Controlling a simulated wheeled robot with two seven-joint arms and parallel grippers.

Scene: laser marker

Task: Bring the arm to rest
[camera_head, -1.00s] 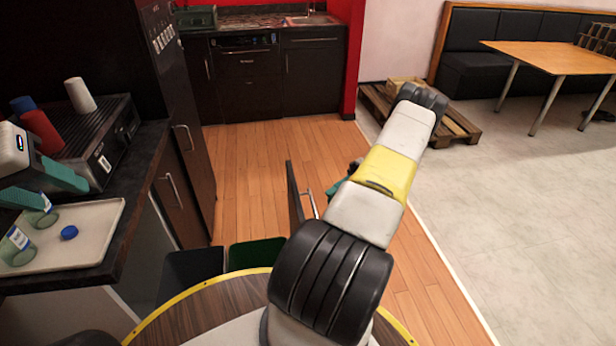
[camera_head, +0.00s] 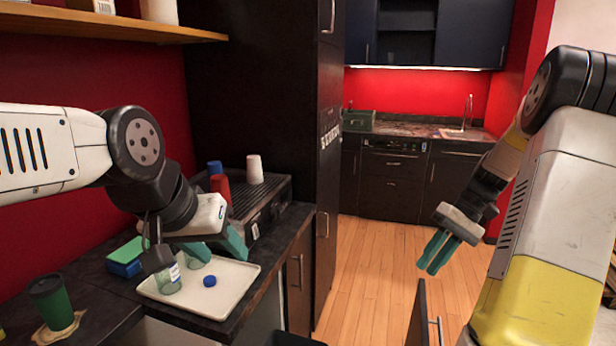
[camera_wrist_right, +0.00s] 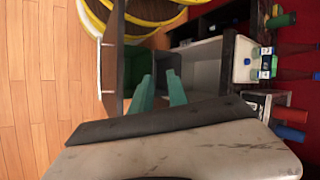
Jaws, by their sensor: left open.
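My left gripper (camera_head: 218,248) reaches in from the left. Its teal fingers are spread apart over the back part of the tray (camera_head: 222,303), close to two small clear glass jars (camera_head: 168,284); one jar is partly hidden. I cannot tell whether a finger touches a jar. My right gripper (camera_head: 432,266) points down over the floor to the right of the counter. Its two teal fingers show a gap with nothing between them, also in the right wrist view (camera_wrist_right: 160,84).
A blue cap (camera_head: 210,281) lies on the tray. A coffee machine (camera_head: 262,205) with cups stands behind it. A green cup (camera_head: 52,302) and a sponge (camera_head: 126,258) are at the left. The wood floor beyond is clear.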

